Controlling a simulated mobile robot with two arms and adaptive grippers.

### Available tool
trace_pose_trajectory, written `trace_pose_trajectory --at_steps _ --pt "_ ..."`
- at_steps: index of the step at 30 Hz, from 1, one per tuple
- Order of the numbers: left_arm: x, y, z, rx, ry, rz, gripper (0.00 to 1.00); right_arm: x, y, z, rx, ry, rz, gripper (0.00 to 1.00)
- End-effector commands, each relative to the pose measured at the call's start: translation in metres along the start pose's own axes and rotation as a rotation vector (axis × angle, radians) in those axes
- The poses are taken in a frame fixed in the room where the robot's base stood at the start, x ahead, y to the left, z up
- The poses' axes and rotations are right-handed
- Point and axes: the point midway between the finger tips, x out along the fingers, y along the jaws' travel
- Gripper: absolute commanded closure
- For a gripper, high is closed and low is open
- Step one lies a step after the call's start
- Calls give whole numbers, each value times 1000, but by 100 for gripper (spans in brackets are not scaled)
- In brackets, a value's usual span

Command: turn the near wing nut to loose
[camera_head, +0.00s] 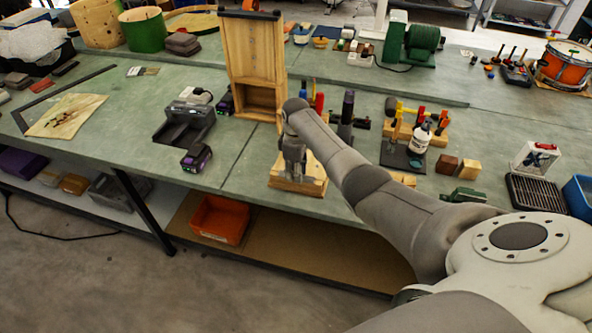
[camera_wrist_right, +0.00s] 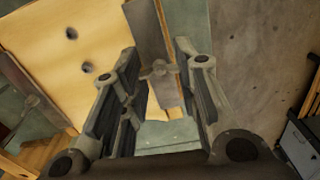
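The near wing nut (camera_wrist_right: 160,71) shows in the right wrist view as a small grey winged piece on a grey metal bar (camera_wrist_right: 151,32). The bar lies against a pale wooden block (camera_wrist_right: 60,45) with dark holes. My right gripper (camera_wrist_right: 158,62) is open, with one finger on each side of the wing nut in that view. I cannot tell whether either finger touches it. In the head view my right gripper (camera_head: 293,158) points down over a wooden base (camera_head: 316,188) near the bench's front edge and hides the nut. My left gripper is out of view.
A tall wooden frame (camera_head: 255,55) stands just behind the gripper. A dark tool with a purple battery (camera_head: 196,158) lies to the left. Bare green bench top (camera_head: 225,160) shows left of the base.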

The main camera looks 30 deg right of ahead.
Motion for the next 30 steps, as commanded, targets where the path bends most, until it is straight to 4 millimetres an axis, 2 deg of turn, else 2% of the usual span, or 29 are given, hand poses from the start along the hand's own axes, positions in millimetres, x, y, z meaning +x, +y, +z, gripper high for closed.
trace_pose_trajectory --at_steps 1,6,20,30 --pt "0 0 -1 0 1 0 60 0 0 0 0 0 0 81" --pt "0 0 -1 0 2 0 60 0 0 0 0 0 0 100" --pt "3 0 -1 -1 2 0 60 0 1 0 -58 -1 2 100" --pt "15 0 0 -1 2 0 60 1 2 1 -308 -2 4 100"
